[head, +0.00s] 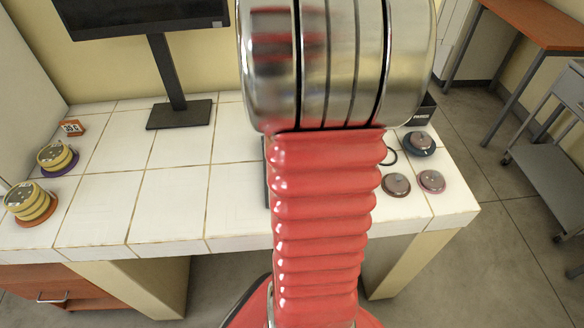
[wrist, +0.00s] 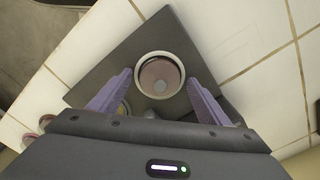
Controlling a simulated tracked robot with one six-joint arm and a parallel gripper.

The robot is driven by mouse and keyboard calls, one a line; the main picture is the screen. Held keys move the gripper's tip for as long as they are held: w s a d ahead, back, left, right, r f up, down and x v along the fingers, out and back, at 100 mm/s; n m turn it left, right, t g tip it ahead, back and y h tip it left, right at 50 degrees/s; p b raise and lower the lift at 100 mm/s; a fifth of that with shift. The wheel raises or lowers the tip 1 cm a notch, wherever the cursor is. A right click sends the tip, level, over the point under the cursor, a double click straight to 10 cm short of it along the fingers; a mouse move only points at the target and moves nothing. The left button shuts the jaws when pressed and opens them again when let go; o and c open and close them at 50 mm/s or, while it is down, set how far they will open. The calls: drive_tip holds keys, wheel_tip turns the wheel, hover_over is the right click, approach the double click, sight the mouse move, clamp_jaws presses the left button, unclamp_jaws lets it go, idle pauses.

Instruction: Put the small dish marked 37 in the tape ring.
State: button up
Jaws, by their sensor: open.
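A small round dish (wrist: 160,72) with a pale rim and pinkish-brown contents is on a dark square plate (wrist: 172,28) in the wrist view. No number can be read on it. My gripper (wrist: 160,80) is open, its two purple fingers on either side of this dish, with visible gaps. In the head view my red arm hides the gripper and this dish. A thin dark ring (head: 392,157), possibly the tape ring, lies on the tiled bench right of my arm, partly hidden.
Several lidded dishes stand at the bench's right: one on a dark base (head: 420,142), a brown one (head: 396,185) and a pinkish one (head: 431,181). Yellow dish stacks (head: 57,156) (head: 30,201), an orange timer (head: 71,127) and a monitor (head: 145,15) stand left. The left-middle tiles are clear.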

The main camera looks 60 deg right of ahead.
wheel_tip(320, 180, up, 12)
idle(0.6)
idle(0.5)
drive_tip(key=w+a+r+n+t, duration=0.1)
drive_tip(key=a+r+n+t, duration=0.1)
drive_tip(key=a+n, duration=0.7)
drive_tip(key=w+a+r+n+t, duration=0.1)
drive_tip(key=a+r+n+t, duration=0.2)
drive_tip(key=a+n, duration=0.6)
drive_tip(key=a, duration=1.2)
drive_tip(key=shift+w+r+n+t, duration=0.25)
drive_tip(key=shift+w+n+t, duration=0.05)
drive_tip(key=shift+w+n, duration=0.1)
drive_tip(key=shift+c, duration=0.5)
